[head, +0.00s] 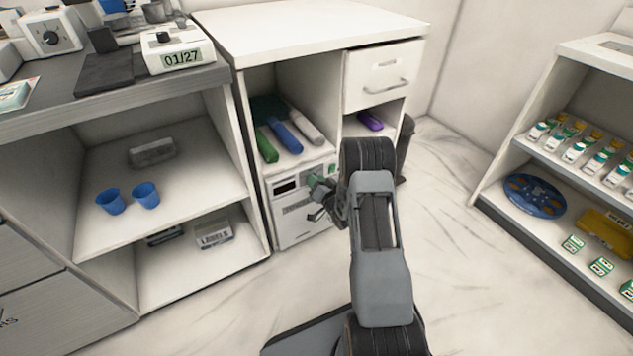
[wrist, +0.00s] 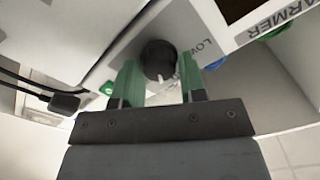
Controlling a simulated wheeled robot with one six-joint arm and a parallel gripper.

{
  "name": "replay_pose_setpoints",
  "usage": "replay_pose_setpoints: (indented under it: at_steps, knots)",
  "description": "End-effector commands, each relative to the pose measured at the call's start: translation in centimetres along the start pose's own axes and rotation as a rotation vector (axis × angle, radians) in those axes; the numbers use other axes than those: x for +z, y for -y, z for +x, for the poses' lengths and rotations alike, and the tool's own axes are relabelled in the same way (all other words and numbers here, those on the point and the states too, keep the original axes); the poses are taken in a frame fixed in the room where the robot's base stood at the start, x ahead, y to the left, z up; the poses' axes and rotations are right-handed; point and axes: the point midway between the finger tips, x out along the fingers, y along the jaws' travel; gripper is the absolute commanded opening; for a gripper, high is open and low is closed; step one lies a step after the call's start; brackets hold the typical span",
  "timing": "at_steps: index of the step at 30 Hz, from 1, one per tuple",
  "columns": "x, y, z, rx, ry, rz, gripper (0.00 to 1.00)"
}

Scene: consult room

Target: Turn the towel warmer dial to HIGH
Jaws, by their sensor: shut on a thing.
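The towel warmer (head: 292,226) is a white unit with a dark display in the lower part of the white cabinet. Its black round dial (wrist: 158,58) shows in the wrist view, with a white pointer mark at its lower edge. The word LOW is printed right of the dial, and part of WARMER shows upside down at upper right. No HIGH label can be read. My gripper (wrist: 159,78) has its green fingers on either side of the dial and is shut on it. In the head view my gripper (head: 319,184) is at the warmer's upper right front, hiding the dial.
Rolled green, blue and pale towels (head: 285,138) lie on the shelf above the warmer. A drawer (head: 383,73) is above and right of it, with a purple roll (head: 370,121) below. A dark bin (head: 405,140) stands beside the cabinet. The floor to the right is clear.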

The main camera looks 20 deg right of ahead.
Motion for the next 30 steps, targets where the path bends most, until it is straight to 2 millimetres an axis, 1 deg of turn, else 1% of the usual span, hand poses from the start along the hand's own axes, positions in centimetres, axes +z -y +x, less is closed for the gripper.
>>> replay_pose_setpoints:
  at_steps: [6,15,21,30]
  knots:
    - [0.05,-0.1,-0.02,0.001,0.002,0.188,0.14]
    - [0.07,-0.18,-0.02,0.001,0.002,0.38,0.14]
    - [0.08,-0.21,-0.02,0.001,0.001,0.454,0.14]
    - [0.1,-0.23,-0.01,0.001,0.001,0.494,0.14]
